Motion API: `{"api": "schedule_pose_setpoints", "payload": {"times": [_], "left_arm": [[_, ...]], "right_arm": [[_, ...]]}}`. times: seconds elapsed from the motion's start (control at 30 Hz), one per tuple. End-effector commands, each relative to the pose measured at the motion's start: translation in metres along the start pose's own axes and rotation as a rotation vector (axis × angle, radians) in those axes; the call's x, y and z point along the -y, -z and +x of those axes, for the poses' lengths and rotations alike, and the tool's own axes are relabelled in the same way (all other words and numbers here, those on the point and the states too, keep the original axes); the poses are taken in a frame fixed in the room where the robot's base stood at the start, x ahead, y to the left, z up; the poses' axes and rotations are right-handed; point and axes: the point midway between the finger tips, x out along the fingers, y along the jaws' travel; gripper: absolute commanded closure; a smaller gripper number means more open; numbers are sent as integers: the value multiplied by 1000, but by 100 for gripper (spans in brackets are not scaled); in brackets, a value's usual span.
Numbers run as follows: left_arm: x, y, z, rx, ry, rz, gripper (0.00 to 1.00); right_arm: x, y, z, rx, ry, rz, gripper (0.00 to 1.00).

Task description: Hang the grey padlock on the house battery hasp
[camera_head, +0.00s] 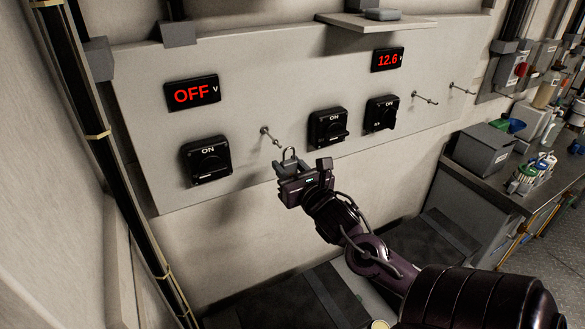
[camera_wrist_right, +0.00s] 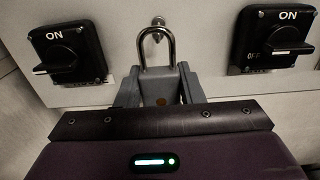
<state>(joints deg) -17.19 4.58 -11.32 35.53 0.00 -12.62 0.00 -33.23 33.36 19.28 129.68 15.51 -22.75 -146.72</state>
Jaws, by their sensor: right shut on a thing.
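The grey padlock (camera_head: 289,168) is held upright in my right gripper (camera_head: 302,170), with its metal shackle pointing up. In the right wrist view, the fingers stand on both sides of the padlock body, and the shackle (camera_wrist_right: 142,46) rises above them. A small metal hasp (camera_head: 268,132) sticks out of the wall panel, above and left of the padlock in the head view. In the right wrist view, the hasp (camera_wrist_right: 157,22) shows behind the top of the shackle. The padlock looks apart from it, though the depth gap is hard to judge. My left gripper is out of view.
Black rotary switches flank the hasp: one on the left (camera_head: 206,160), one on the right (camera_head: 328,127). Further right are another switch (camera_head: 382,113) and two more metal pegs (camera_head: 425,98). A shelf (camera_head: 376,23) juts out above. A cluttered bench (camera_head: 510,190) stands at right.

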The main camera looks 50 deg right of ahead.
Motion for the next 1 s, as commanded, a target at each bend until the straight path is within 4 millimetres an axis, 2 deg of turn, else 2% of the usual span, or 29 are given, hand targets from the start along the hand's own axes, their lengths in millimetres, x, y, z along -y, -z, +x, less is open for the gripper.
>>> {"api": "schedule_pose_setpoints", "payload": {"times": [0.73,1.0], "left_arm": [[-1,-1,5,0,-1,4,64],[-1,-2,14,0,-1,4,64]], "right_arm": [[0,3,45,3,0,-1,93],[0,12,56,2,-1,-1,93]]}}
